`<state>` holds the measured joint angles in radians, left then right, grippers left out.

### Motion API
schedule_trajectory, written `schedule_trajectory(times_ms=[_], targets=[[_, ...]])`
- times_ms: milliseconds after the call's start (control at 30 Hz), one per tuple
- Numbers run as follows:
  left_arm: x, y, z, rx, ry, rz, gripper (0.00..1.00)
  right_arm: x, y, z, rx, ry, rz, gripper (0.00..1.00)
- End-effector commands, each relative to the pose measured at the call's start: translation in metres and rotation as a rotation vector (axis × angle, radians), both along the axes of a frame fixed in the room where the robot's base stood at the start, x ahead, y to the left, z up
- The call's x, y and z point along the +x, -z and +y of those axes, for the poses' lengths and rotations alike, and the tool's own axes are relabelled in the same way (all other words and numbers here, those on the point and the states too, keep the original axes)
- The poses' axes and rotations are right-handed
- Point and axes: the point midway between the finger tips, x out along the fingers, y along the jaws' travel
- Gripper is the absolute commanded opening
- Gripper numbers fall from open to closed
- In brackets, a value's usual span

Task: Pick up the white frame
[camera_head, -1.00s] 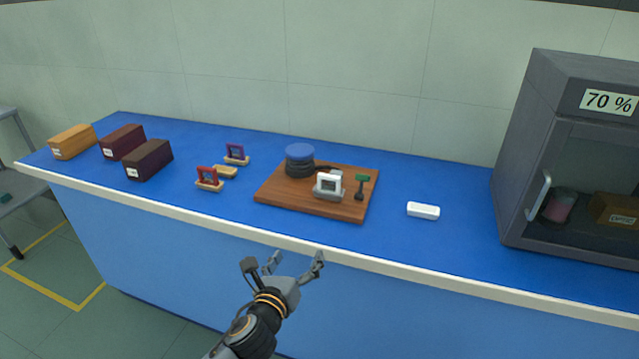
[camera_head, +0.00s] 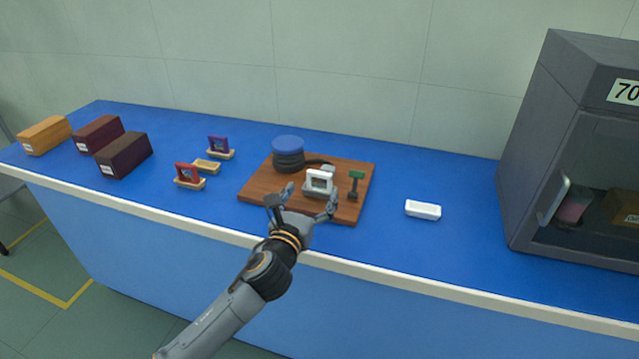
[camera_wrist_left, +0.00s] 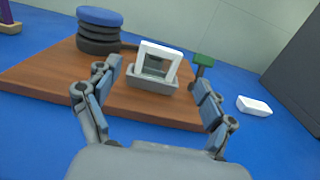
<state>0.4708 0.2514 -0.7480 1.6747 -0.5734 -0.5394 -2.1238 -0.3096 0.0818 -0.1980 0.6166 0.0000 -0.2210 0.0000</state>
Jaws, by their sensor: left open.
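The white frame (camera_head: 319,180) stands upright in a grey holder on the wooden board (camera_head: 262,192). In the left wrist view the white frame (camera_wrist_left: 160,60) stands ahead of the fingers, in its grey holder (camera_wrist_left: 152,84). My left gripper (camera_head: 309,198) is open and empty, at the front of the board, with its fingers spread toward the frame. In the left wrist view my left gripper (camera_wrist_left: 162,85) has one finger on each side of the frame's line, with the frame beyond the fingertips. My right gripper is not in view.
A black coil with a blue top (camera_head: 288,152) stands behind left of the frame. A green-topped post (camera_head: 356,183) stands close on its right. A white block (camera_head: 423,209) lies further right, before the grey cabinet (camera_head: 560,150). Red (camera_head: 188,175) and purple (camera_head: 219,147) frames stand left.

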Motion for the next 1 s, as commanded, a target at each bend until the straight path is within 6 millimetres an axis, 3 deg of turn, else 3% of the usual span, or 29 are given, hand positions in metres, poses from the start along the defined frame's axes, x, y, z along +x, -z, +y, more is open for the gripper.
schedule_trajectory(times_ms=[267,533,867,1000], targets=[[0.022,-0.001,-0.007,-0.001,-0.001,0.000,0.83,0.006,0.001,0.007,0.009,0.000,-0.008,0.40],[0.057,0.000,-0.018,-0.002,0.000,0.001,0.83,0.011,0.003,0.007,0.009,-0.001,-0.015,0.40],[0.063,0.000,-0.019,0.000,0.000,0.001,0.83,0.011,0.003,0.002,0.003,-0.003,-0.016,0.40],[0.063,0.000,-0.019,-0.001,0.000,0.001,0.55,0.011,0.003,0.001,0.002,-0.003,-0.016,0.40]])
